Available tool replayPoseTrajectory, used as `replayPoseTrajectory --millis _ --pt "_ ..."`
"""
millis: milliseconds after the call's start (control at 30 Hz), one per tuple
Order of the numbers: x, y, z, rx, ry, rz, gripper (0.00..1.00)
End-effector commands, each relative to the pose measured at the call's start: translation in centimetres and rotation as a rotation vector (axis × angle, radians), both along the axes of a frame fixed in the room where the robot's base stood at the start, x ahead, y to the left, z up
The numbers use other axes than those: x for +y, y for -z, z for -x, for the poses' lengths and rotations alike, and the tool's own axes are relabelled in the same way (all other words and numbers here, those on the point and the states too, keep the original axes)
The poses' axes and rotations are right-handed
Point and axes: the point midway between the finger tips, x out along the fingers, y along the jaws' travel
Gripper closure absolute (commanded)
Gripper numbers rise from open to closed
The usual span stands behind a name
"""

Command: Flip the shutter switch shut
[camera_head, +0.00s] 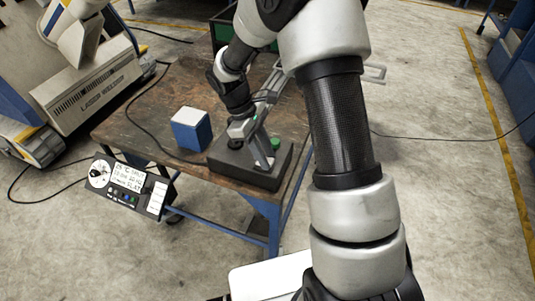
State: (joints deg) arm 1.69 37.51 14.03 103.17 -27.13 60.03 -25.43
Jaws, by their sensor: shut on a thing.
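A device with a dark block base (278,181) stands on the near right part of the table. A slanted grey lever (262,150) and a green knob (275,144) show on top of it. My gripper (239,130) is low over the left side of this base, at a light grey part of the device. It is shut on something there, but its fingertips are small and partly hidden. I cannot tell which part is the shutter switch or how it is set.
The brown table (140,120) also bears a blue and white box (191,129) left of the base. A black control panel (128,186) hangs at the table's front left. A large grey machine (90,90) stands at the left. The floor at the right is mostly clear.

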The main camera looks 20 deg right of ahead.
Motion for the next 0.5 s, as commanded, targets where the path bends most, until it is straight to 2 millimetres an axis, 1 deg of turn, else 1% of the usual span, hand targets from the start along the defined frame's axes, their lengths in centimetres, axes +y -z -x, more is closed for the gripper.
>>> replayPoseTrajectory --millis 333,367,433,467,500 --pt "0.06 0.02 -0.02 0.010 0.000 0.016 0.97" --pt "0.06 0.02 -0.01 0.011 0.000 0.015 0.72" --pt "0.06 0.01 -0.02 0.010 0.000 0.015 0.60" --pt "0.06 0.01 -0.02 0.010 0.000 0.015 0.56" --pt "0.05 0.01 -0.03 0.010 0.000 0.015 0.56"
